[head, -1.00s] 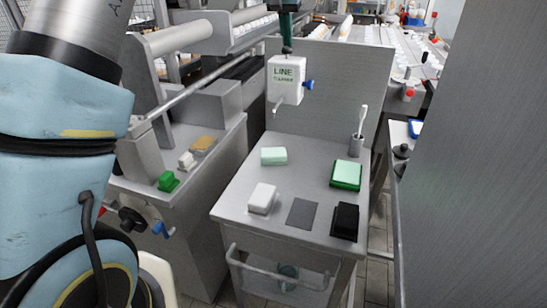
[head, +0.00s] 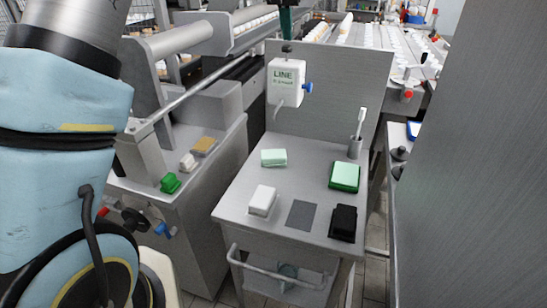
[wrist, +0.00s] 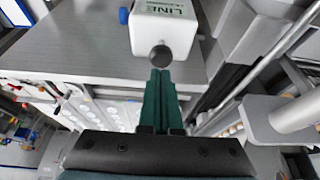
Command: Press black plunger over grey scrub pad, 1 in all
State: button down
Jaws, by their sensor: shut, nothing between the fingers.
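A white dispenser marked LINE (head: 287,82) hangs on the upright steel panel. Its black plunger (head: 287,47) is a round knob on top, and a spout points down at its lower left. The plunger (wrist: 160,57) and dispenser (wrist: 163,22) also show in the wrist view. My gripper (head: 286,33) has dark green fingers, pressed together and empty. It is just above the plunger in the head view; I cannot tell whether they touch. The fingertips (wrist: 160,73) show beside the knob in the wrist view. A flat grey pad (head: 301,215) lies on the table's front part, not under the spout.
The steel table (head: 240,190) also bears a pale green block (head: 273,157), a white block (head: 262,200), a green pad (head: 345,176), a black block (head: 342,222) and a cup with a brush (head: 355,146). A grey wall (head: 470,160) stands at right.

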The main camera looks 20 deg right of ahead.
jog(key=shift+r, duration=0.1)
notch_tip(320, 180, up, 6)
jog(key=p, duration=0.5)
dwell(0.6)
jog(key=s+a+f+n+y, duration=0.1)
jog(key=a+f, duration=0.2)
jog(key=a, duration=0.5)
jog(key=a+f+n, duration=0.1)
jog(key=a+f, duration=0.2)
jog(key=a, duration=0.6)
jog(key=s+a+f+n+y, duration=0.1)
jog(key=a+f+n, duration=0.15)
jog(key=a, duration=0.55)
jog(key=s+a+f+n, duration=0.1)
jog(key=s+a+f, duration=0.2)
jog(key=s+a, duration=0.2)
jog(key=s+a+f+n+g, duration=0.1)
jog(key=s+a+f, duration=0.2)
jog(key=s+a, duration=0.3)
jog(key=s+a+f+n+y, duration=0.1)
jog(key=s+a+f, duration=0.2)
jog(key=s+a, duration=0.3)
jog(key=shift+s+a+g, duration=0.15)
jog(key=shift+a+g, duration=0.25)
jog(key=shift+a, duration=0.85)
